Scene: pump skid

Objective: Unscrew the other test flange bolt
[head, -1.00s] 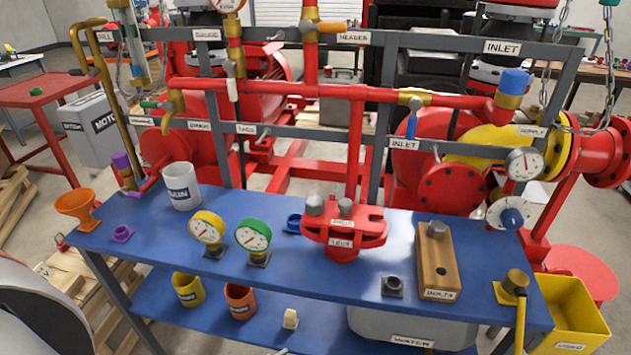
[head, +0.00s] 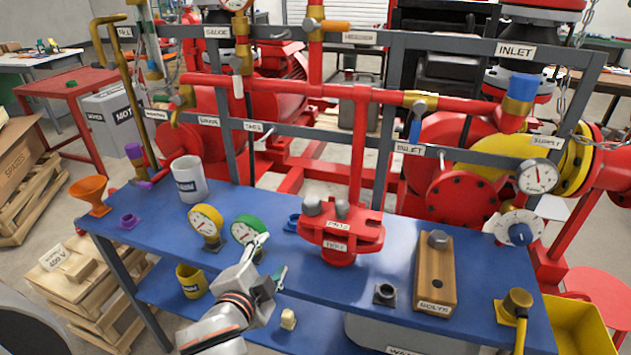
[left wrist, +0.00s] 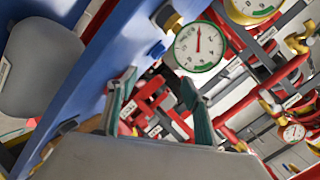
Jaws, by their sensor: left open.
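The red test flange (head: 340,245) stands on the blue bench. Two grey bolt heads, a left one (head: 312,206) and a right one (head: 343,208), sit on its top. To its right is a wooden block (head: 424,285) labelled BOLTS, with one grey bolt (head: 438,239) at its far end and a dark hole nearer the front. My left gripper (head: 272,257) is open and empty, in front of the green gauge and left of the flange, apart from it. Its open fingers (left wrist: 160,98) also show in the left wrist view. My right gripper is not in view.
A yellow gauge (head: 205,222) and a green gauge (head: 247,230) stand left of the flange; the green one (left wrist: 200,46) is near my fingers in the left wrist view. A small dark socket (head: 385,294) lies before the flange. Red pipes (head: 360,150) rise behind.

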